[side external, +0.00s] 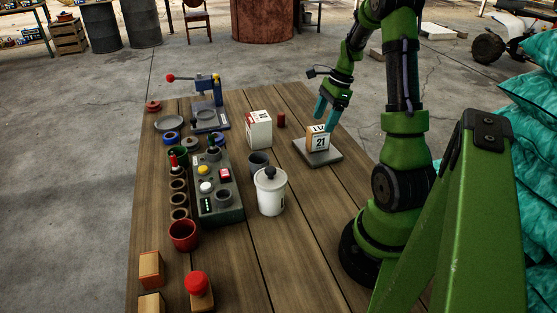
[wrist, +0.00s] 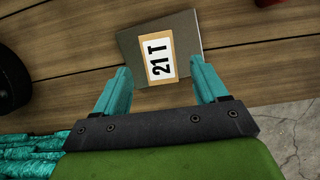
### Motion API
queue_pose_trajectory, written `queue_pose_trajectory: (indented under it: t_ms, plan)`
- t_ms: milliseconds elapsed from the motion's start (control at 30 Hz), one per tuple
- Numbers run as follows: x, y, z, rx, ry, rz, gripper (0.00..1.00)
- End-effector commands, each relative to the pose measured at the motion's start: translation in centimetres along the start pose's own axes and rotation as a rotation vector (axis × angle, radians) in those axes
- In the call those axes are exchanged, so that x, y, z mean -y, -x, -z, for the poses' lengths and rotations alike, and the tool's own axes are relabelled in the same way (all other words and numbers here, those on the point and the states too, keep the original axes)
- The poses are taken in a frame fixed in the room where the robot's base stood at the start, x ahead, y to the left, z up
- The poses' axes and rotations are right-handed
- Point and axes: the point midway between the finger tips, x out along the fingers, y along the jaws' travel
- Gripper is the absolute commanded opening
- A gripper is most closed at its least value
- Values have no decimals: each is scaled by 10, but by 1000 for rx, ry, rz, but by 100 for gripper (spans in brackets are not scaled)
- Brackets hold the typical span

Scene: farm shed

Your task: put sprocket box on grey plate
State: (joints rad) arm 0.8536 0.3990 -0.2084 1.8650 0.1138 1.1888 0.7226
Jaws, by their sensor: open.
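The sprocket box (side external: 319,142), tan with a white label reading 21, stands upright on the grey plate (side external: 332,158). In the wrist view the box (wrist: 160,57) shows its 21 T label and lies over the lower middle of the grey plate (wrist: 185,25). My gripper (side external: 326,113) is open, with its teal fingers just above and behind the box in the side view. In the wrist view the fingers of my gripper (wrist: 160,66) are spread to either side of the box, with a gap on each side. Nothing is held.
A white and red box (side external: 259,131), a small red cylinder (side external: 281,120) and a white lidded jar (side external: 270,192) stand left of the plate. A control panel (side external: 216,188) and several cups fill the table's left side. The wooden tabletop (side external: 318,220) is clear in front of the plate.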

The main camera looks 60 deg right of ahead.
Motion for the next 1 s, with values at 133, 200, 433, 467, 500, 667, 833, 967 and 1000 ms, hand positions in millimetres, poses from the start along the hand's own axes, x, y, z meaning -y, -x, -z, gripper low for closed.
queue_pose_trajectory:
  t_ms: [133,200,433,467,500,667,833,967,1000]
  plan:
    - [1,28,0,-1,2,4,72]
    - [0,36,0,0,1,3,72]
    - [-6,53,-30,-4,124,22,72]
    - [-9,56,-44,-6,183,32,72]
    - [-16,59,-64,-10,279,48,72]
    - [-71,72,-161,-35,802,141,72]
    - [-152,78,-229,-72,1376,268,72]
    - [-204,78,-251,-102,1721,367,72]
    - [-216,78,-254,-110,1801,394,72]
